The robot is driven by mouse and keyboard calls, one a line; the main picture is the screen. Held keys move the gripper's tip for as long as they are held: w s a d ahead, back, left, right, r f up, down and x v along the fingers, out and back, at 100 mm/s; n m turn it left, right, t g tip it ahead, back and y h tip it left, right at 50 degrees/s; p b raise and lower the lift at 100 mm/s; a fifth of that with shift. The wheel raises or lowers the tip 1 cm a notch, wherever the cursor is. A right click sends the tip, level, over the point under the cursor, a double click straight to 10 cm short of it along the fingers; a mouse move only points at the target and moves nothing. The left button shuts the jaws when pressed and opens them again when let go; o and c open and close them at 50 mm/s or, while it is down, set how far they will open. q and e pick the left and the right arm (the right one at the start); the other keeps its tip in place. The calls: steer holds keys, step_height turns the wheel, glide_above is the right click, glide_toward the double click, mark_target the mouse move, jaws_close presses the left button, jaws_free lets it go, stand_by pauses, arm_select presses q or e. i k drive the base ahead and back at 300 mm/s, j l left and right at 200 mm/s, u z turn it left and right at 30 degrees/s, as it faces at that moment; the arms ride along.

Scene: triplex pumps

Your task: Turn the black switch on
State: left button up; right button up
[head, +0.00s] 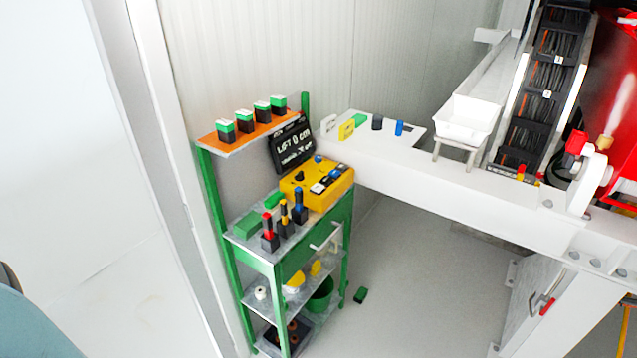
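A yellow control box (335,190) sits on the top of the green cart, near its back right. A small black knob (299,176) stands on the left part of its top face and looks like the black switch; its setting is too small to read. Blue, white and dark controls are on the same face. A black sign (292,143) with white writing, "LIFT 0 CM" in its top line, stands behind the box. Neither of my grippers is in view.
The green cart (283,262) stands against the wall. Several upright handles, including a red one (267,225), stand in front of the box. An orange shelf (204,142) holds several green-topped blocks. A white bench (400,186) runs right.

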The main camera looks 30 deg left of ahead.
mark_target(300, 177)
steer(key=i+u, duration=0.1)
steer(key=u, duration=0.75)
